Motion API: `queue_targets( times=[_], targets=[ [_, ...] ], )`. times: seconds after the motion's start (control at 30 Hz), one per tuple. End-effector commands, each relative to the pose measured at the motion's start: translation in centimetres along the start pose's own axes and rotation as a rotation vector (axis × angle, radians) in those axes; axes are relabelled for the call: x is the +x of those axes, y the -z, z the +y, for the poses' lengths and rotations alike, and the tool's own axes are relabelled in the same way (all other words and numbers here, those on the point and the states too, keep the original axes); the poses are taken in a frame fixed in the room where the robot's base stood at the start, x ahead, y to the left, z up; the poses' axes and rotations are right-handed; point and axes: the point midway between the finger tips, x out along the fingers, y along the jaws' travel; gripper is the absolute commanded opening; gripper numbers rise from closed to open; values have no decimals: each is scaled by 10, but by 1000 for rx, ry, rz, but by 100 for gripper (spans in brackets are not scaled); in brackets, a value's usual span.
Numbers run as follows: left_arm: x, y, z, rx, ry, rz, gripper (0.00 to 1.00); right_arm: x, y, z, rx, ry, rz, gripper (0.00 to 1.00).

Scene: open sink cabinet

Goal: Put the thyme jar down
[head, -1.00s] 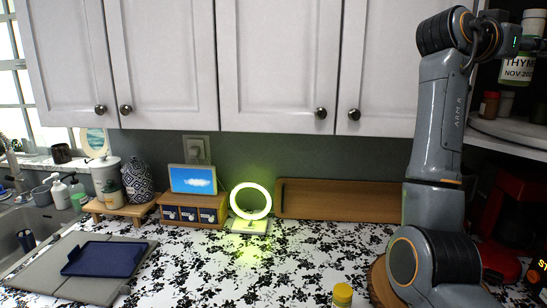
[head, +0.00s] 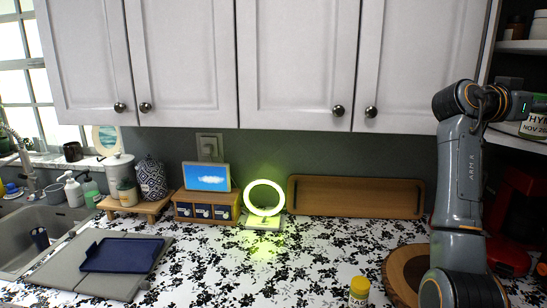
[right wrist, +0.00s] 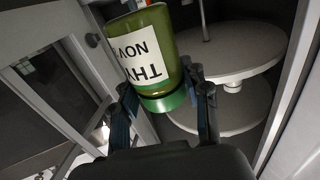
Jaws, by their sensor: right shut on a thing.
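The thyme jar (right wrist: 155,60) is green with a white label reading "THY" and "NOV". In the right wrist view it appears upside down and tilted, with its green band between the fingers of my right gripper (right wrist: 164,97). My right gripper is shut on it. In the head view part of the jar's label (head: 534,124) shows at the right edge, beyond my right arm. The jar is in front of the open cabinet; I cannot tell whether it touches a surface. My left gripper is in neither view.
A two-tier round turntable, upper tier (right wrist: 235,50) and lower tier (right wrist: 235,108), stands beside the jar. A higher shelf (head: 522,46) holds small jars. A yellow-capped bottle (head: 359,291) and a round wooden board (head: 396,266) are on the counter. The counter's middle is mostly clear.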

Motion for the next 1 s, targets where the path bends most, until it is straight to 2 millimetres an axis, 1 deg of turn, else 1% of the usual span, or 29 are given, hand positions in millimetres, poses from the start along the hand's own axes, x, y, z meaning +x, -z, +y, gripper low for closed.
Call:
queue_targets(
  times=[0.03,0.07,0.2,0.3,0.4,0.5,0.6,0.83,1.0],
  targets=[
    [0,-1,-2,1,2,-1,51,12,-17,4,-10,-31,1,13],
    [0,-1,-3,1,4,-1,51,19,-28,8,-10,-52,1,13],
    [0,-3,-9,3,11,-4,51,55,-84,30,-13,-159,2,13],
    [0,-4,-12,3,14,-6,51,74,-116,47,-9,-225,4,13],
    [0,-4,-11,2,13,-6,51,88,-142,62,-8,-279,4,13],
    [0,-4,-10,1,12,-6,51,98,-162,76,-5,-323,3,13],
    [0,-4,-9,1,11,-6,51,105,-178,87,-3,-358,2,13],
    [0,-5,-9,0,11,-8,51,117,-206,108,-3,-421,2,13],
    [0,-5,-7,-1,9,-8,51,116,-205,84,0,-299,-1,13]
  ],
)
